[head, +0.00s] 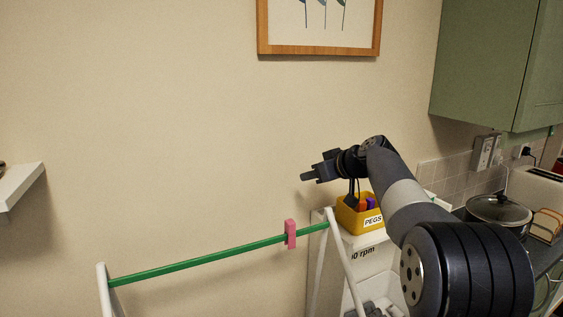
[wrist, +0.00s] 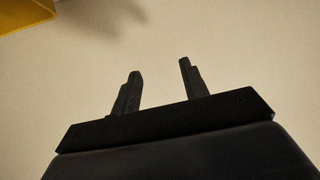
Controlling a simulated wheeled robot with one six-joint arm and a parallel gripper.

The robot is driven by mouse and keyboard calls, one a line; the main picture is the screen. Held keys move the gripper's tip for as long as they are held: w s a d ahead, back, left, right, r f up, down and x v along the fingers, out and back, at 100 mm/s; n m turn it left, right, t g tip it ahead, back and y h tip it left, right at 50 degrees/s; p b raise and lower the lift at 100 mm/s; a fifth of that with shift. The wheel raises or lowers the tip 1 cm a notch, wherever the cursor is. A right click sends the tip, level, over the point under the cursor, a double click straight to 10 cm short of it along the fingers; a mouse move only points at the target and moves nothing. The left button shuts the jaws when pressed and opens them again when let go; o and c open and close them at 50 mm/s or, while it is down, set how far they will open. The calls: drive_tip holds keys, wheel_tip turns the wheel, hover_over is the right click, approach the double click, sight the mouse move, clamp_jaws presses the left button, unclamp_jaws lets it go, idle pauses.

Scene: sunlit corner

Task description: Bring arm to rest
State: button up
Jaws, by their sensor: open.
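My gripper (head: 308,174) is raised in front of the wall, above and a little left of a yellow box of pegs. In the wrist view its two fingers (wrist: 157,86) stand apart with nothing between them. My arm comes in from the lower right of the head view and bends at the elbow, with the gripper pointing left.
The yellow PEGS box (head: 349,218) stands on a white appliance; its edge shows in the wrist view (wrist: 22,14). A pink peg (head: 290,234) sits on a green rail (head: 205,262). A lidded pan (head: 497,212) is at right. Open air lies left of my gripper.

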drive_tip(key=s+a+n+g+y, duration=0.3)
drive_tip(key=s+a+n+g, duration=0.1)
drive_tip(key=a, duration=0.5)
drive_tip(key=shift+s+a+r+n+g+y, duration=0.35)
drive_tip(key=shift+s+n, duration=0.55)
drive_tip(key=shift+s, duration=0.3)
drive_tip(key=shift+d, duration=0.1)
